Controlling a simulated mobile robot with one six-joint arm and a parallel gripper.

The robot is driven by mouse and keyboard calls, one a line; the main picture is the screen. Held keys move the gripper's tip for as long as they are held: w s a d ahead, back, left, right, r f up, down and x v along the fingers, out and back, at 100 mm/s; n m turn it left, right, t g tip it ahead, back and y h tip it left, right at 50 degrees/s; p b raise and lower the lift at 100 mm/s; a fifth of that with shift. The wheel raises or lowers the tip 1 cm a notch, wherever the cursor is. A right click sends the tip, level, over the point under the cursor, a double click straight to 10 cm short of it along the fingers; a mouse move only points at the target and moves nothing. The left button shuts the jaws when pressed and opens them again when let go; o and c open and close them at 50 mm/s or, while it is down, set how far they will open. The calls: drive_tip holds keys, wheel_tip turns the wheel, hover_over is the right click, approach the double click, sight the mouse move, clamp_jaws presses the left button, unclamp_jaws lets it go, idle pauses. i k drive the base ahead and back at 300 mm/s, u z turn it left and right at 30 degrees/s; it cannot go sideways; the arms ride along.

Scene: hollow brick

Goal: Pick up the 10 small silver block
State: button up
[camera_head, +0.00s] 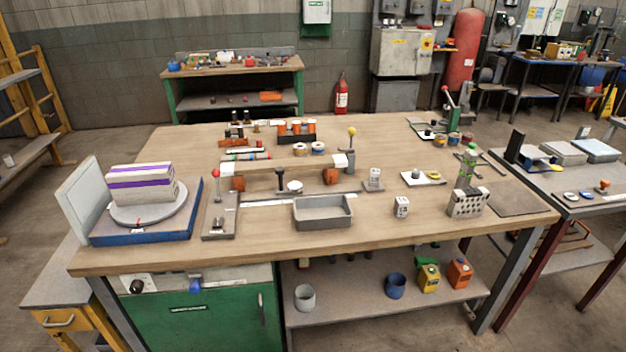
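A small pale silver-white block (402,206) with dark marks on its front stands upright on the wooden workbench (370,225), right of the grey open tray. The marks are too small to read, so I cannot tell whether they say 10. Another small light grey piece (374,179) stands behind it and to the left, also with a mark. A grey block with holes (465,206) stands to its right, near the bench's right end. My gripper is not in view.
The grey tray (322,213) is left of the small block. A turntable (150,212) bearing a striped stack is at far left. Bare wood lies in front of the small block.

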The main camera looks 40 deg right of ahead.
sight(374, 175)
drive_tip(key=u, duration=0.95)
drive_tip(key=k, duration=0.1)
drive_tip(key=z, duration=2.15)
drive_tip(key=k, duration=0.9)
drive_tip(key=u, duration=0.15)
drive_tip(key=i, duration=0.65)
drive_tip(key=u, duration=0.05)
